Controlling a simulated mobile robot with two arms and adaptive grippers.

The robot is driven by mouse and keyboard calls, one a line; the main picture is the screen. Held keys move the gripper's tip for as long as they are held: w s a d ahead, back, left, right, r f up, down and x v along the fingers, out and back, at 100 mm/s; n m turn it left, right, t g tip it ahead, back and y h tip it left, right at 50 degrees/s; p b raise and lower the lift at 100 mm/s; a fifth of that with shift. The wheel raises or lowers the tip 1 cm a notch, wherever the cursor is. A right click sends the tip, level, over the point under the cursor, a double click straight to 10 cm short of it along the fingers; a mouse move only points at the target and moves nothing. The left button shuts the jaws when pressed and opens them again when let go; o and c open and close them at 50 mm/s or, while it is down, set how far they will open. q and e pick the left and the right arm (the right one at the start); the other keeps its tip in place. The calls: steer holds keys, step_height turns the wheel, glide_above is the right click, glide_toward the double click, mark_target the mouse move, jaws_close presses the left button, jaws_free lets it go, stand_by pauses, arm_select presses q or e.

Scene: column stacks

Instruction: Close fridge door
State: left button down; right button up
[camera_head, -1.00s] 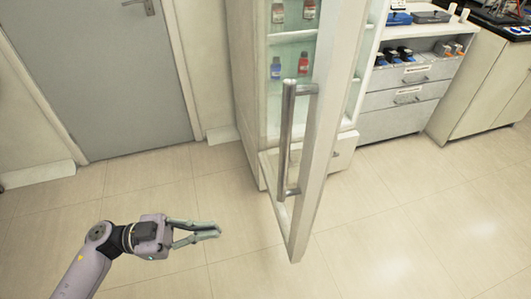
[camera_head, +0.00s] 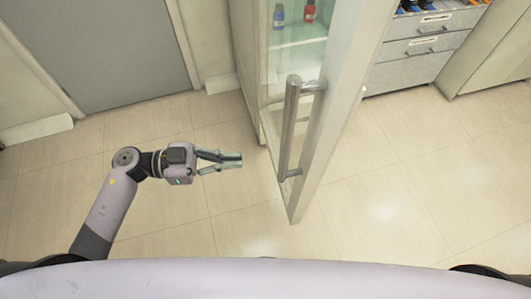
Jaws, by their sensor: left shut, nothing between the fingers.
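The fridge door (camera_head: 338,110) stands open, swung out toward me, with a pale frame and a glass pane. Its long metal handle (camera_head: 288,128) is on the left face of the door. The fridge (camera_head: 246,62) is behind it, with bottles on a shelf seen through the glass. My left gripper (camera_head: 240,160) is shut and empty, to the left of the handle and apart from it in the picture. My right gripper is not in view.
A grey room door (camera_head: 115,50) is at the back left. Drawers (camera_head: 415,65) and a pale cabinet (camera_head: 495,50) stand at the back right. A blue bottle (camera_head: 279,16) and a red bottle (camera_head: 310,11) are in the fridge. The tiled floor (camera_head: 420,180) is clear.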

arm_select(q)
steer(key=d+p, duration=0.1)
steer(key=d, duration=0.6)
steer(key=shift+w+d, duration=0.3)
steer(key=shift+d, duration=0.05)
